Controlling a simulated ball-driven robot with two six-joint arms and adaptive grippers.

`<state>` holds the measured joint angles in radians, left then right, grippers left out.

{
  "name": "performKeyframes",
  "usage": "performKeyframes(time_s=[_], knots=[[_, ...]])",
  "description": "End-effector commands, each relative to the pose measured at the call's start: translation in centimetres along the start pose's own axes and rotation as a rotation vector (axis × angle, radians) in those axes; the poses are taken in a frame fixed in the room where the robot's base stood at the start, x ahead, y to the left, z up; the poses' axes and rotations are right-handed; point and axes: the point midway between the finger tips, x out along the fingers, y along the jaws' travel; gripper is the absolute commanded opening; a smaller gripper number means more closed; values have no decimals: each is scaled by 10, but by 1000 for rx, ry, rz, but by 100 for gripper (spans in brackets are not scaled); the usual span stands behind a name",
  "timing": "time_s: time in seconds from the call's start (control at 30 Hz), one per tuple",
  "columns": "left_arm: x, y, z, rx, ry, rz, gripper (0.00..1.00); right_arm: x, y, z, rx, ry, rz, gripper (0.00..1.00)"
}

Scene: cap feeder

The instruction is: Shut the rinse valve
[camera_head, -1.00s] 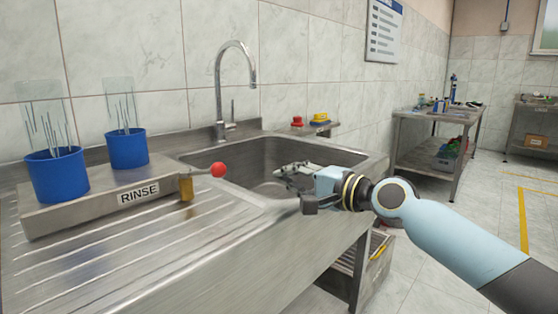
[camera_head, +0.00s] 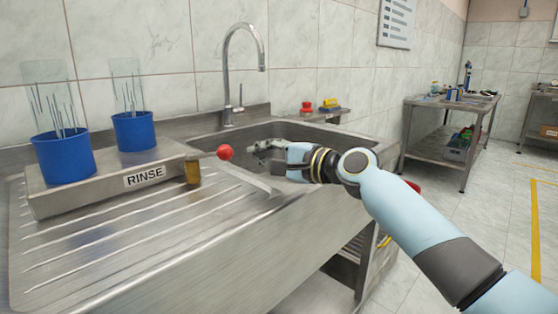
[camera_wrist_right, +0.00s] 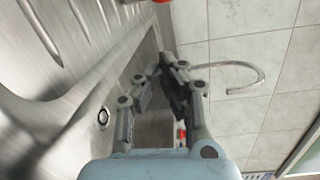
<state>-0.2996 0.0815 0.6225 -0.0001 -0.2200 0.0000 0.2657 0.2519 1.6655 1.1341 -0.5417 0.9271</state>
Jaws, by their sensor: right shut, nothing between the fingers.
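The rinse valve has a brass body (camera_head: 192,172) at the right end of the steel block marked RINSE (camera_head: 145,177). Its lever ends in a red ball knob (camera_head: 225,152) and sticks out to the right, toward the sink. The knob is partly cut off at the top edge of the wrist view (camera_wrist_right: 131,3). My right gripper (camera_head: 258,148) is over the sink, right of the knob and apart from it. In the wrist view its fingers (camera_wrist_right: 162,68) are close together, with nothing held. My left gripper is not in view.
Two blue cups (camera_head: 65,160) (camera_head: 134,131) with clear sleeves and thin upright streaks stand on the block. A tall faucet (camera_head: 228,80) rises behind the sink (camera_head: 290,131). Red and yellow items (camera_head: 306,108) (camera_head: 329,104) sit on the back ledge. The ribbed drainboard is clear.

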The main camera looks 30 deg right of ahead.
Motion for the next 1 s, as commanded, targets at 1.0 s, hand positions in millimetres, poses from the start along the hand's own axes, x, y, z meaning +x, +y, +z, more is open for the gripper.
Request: performKeyframes(time_s=[1.0], knots=[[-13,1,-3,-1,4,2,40,12,0,39,1,17,-2,0]])
